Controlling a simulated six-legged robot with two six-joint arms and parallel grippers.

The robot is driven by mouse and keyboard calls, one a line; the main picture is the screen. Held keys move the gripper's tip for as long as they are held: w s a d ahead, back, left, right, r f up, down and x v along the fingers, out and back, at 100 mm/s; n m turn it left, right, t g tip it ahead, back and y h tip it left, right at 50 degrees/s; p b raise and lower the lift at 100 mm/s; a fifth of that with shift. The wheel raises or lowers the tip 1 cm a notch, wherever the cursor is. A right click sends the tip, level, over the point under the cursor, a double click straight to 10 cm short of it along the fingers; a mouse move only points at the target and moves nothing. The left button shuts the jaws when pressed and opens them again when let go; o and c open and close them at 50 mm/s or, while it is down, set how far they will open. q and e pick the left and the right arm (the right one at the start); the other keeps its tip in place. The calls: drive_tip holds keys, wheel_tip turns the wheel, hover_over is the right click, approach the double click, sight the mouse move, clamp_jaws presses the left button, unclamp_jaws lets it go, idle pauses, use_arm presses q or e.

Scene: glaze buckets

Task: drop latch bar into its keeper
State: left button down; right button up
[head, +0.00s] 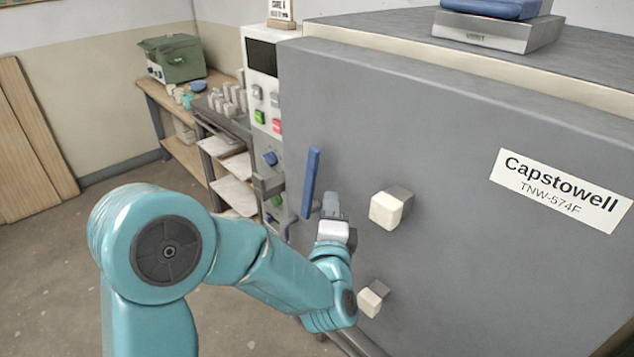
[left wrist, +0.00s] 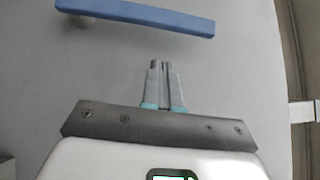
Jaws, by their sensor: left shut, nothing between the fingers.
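The latch bar is a blue bar (head: 311,182) on the grey kiln door, standing nearly upright near the door's left edge. In the left wrist view the blue bar (left wrist: 140,16) crosses the top, with a pale mount behind its left end. My left gripper (head: 331,203) is just right of the bar's lower half, in front of the door. Its fingers (left wrist: 163,68) are shut and empty, and a gap shows between them and the bar. My right gripper is not in view.
Two cream block knobs (head: 387,209) (head: 371,301) stick out of the door (head: 450,180) right of and below my gripper. A control panel (head: 262,95) with coloured buttons stands left of the door. A bench (head: 187,152) stands behind. Floor at left is clear.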

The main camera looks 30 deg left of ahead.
sight(309, 186)
use_arm(q)
drive_tip(key=a, duration=0.1)
drive_tip(key=w+a, duration=0.1)
drive_tip(key=a, duration=0.1)
drive_tip(key=w+a+p, duration=0.1)
drive_tip(key=shift+a+r, duration=0.15)
drive_tip(key=shift+r, duration=0.25)
drive_tip(key=shift+s+a, duration=0.1)
drive_tip(key=shift+r, duration=0.1)
